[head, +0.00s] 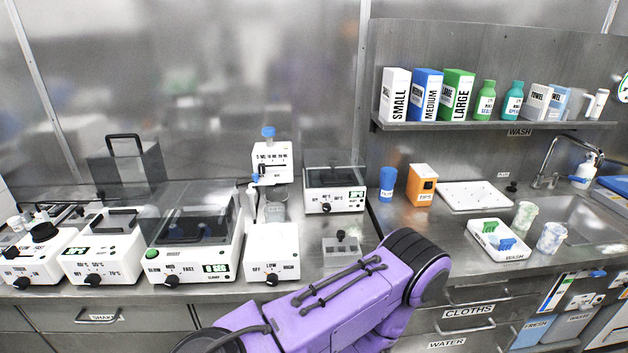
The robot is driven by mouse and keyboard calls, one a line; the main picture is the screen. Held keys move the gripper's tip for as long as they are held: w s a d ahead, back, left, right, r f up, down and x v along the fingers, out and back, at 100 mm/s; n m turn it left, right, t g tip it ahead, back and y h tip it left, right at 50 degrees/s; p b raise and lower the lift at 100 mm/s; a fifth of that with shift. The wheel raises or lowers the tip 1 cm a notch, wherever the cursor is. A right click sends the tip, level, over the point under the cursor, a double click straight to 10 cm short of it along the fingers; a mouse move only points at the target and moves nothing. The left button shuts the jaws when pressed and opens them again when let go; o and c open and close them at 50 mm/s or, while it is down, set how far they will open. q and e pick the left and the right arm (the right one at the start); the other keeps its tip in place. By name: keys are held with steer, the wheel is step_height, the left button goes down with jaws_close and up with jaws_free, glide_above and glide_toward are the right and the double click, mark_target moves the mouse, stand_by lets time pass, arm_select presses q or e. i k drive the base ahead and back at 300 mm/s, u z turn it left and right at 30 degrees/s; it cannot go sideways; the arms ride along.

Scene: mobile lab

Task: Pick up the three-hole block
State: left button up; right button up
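A small grey block (342,247) sits on the steel counter in the middle, just behind my purple arm. It looks like the three-hole block, but its holes are too small to count. A small dark knob or stopper stands up at its top. One of my arms crosses the lower middle of the view in front of the block, and its bent joint is to the right of the block. Neither of my grippers shows in the view, so nothing can be seen in them.
White lab devices with knobs (190,245) line the counter at left. A heater-like box (334,190) stands behind the block. A blue cup (387,182), an orange box (421,185) and a white tray (515,257) are at right, before the sink (590,222). A shelf (480,126) holds boxes and bottles.

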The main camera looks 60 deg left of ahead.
mark_target(340, 250)
steer(key=u, duration=0.85)
steer(key=i, duration=0.75)
steer(key=u, duration=0.8)
